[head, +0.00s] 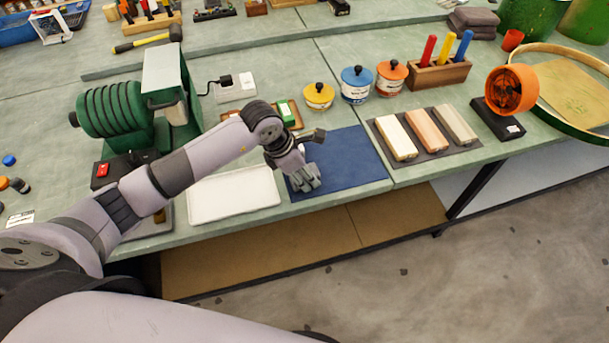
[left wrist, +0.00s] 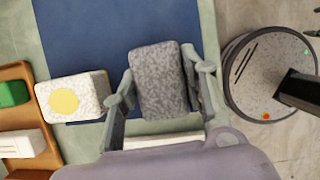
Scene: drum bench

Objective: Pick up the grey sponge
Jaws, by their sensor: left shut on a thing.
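The grey sponge (left wrist: 158,80), a speckled block, is between the two fingers of my left gripper (left wrist: 160,92) in the left wrist view. The fingers are shut on its sides. In the head view my left gripper (head: 305,179) is over the near left part of the blue mat (head: 350,160). The mat also shows behind the sponge in the left wrist view (left wrist: 90,35). I cannot tell whether the sponge touches the mat. My right gripper is in neither view.
A white tray (head: 234,196) lies left of the mat. A whitish block with a yellow disc (left wrist: 72,97) sits beside the gripper. Three bars on a dark board (head: 408,158) lie to the right. Lidded pots (head: 355,85) stand behind. The bench's front edge is close.

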